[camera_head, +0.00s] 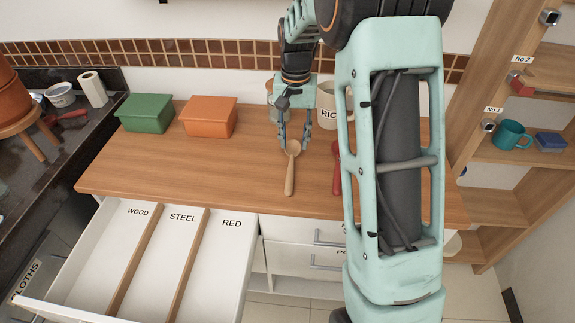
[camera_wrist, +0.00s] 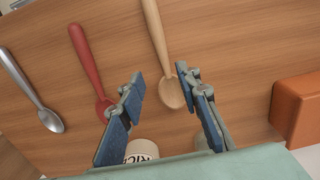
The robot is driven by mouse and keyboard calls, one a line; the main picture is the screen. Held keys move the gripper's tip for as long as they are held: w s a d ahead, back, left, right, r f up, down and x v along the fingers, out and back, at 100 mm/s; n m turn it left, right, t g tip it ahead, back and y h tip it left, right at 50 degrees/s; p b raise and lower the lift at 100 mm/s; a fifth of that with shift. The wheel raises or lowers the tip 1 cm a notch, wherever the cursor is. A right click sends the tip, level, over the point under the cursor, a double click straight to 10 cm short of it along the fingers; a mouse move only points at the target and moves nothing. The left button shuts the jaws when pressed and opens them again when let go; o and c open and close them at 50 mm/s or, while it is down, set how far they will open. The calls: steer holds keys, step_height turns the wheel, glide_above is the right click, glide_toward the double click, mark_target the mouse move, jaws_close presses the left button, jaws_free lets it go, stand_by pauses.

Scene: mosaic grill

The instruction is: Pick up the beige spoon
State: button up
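The beige spoon (camera_head: 290,172) lies on the wooden counter (camera_head: 225,178), its handle toward the front edge and its bowl toward the back. My gripper (camera_head: 294,143) is above the spoon's bowl end, fingers pointing down. In the wrist view the spoon's bowl (camera_wrist: 173,93) shows between and just beyond the two fingertips. My gripper (camera_wrist: 160,88) is open and nothing is between its pads. Whether a fingertip touches the spoon cannot be told.
A red spoon (camera_wrist: 88,60) and a steel spoon (camera_wrist: 30,88) lie beside it. A RICE jar (camera_head: 329,108), an orange box (camera_head: 209,117) and a green box (camera_head: 146,113) stand behind. An open drawer (camera_head: 122,262) has WOOD, STEEL and RED sections.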

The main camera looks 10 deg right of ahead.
mark_target(291, 163)
step_height(291, 163, down, 3)
steer(key=shift+f, duration=0.1)
steer(key=shift+w+a+f, duration=0.1)
steer(key=shift+a+f, duration=0.05)
steer(key=shift+f, duration=1.2)
steer(key=shift+w+a+f, duration=0.1)
steer(key=shift+a+f, duration=0.05)
steer(key=shift+f, duration=1.15)
jaws_close()
